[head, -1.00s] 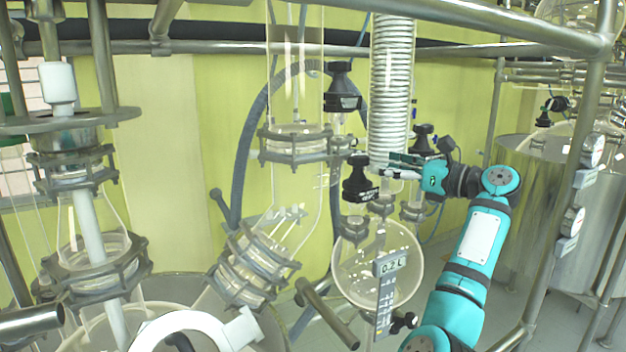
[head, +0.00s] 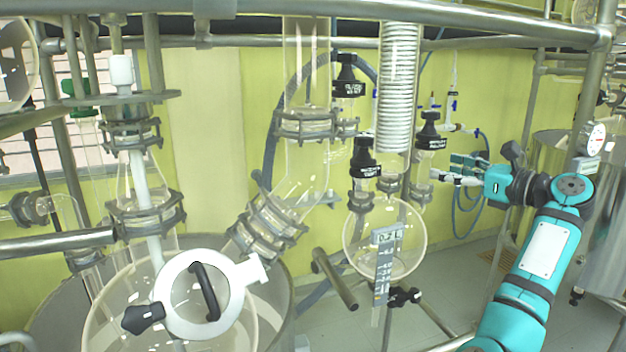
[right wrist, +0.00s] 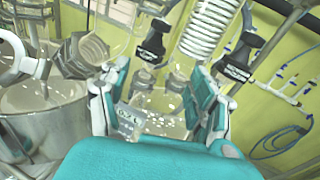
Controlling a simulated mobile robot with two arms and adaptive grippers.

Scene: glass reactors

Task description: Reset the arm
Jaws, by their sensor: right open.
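My right gripper (head: 456,172) is open and empty in the head view. It points left toward the glass assembly, to the right of the black-capped valves and apart from them. My teal right arm (head: 538,248) comes up from the bottom right. In the right wrist view the two teal-and-white fingers of the right gripper (right wrist: 160,110) stand wide apart, with the round glass flask's label (right wrist: 130,119) visible between them in the background. My left gripper is not in view.
A round glass flask (head: 412,232) with a scale label hangs below a coiled condenser (head: 397,90). Black valves (head: 365,158) sit close left of the gripper. A large glass vessel with a white ring lid (head: 172,300) stands at lower left. A steel tank (head: 608,240) is at right.

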